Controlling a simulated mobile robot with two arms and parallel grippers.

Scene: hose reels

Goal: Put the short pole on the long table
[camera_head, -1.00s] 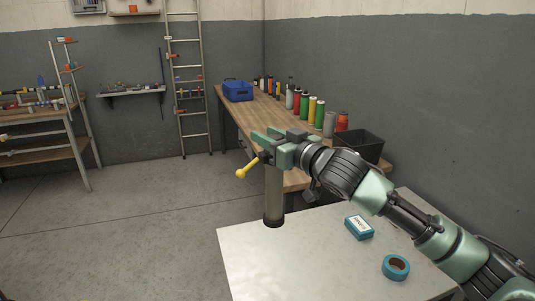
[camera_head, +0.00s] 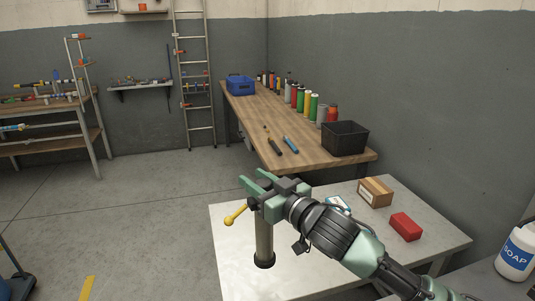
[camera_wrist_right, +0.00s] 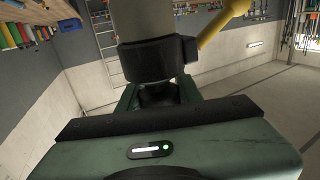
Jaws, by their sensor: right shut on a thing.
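My right gripper (camera_head: 256,184) is shut on the short pole (camera_head: 264,238). The pole is grey with a dark end cap and a yellow lever, and hangs upright below the fingers. In the head view its lower end shows against the pale near table; I cannot tell whether it touches. In the right wrist view the pole (camera_wrist_right: 145,18) stands in a black collar with the yellow lever beside it. The long table (camera_head: 300,150) has a wooden top and runs along the right wall, beyond the gripper. My left gripper is not in view.
The long table bears a blue crate (camera_head: 240,86), a row of coloured cans, a black bin (camera_head: 345,138) and two hand tools (camera_head: 290,145). Its front left part is mostly bare. The near table (camera_head: 230,240) holds a cardboard box (camera_head: 375,192) and a red block (camera_head: 406,227).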

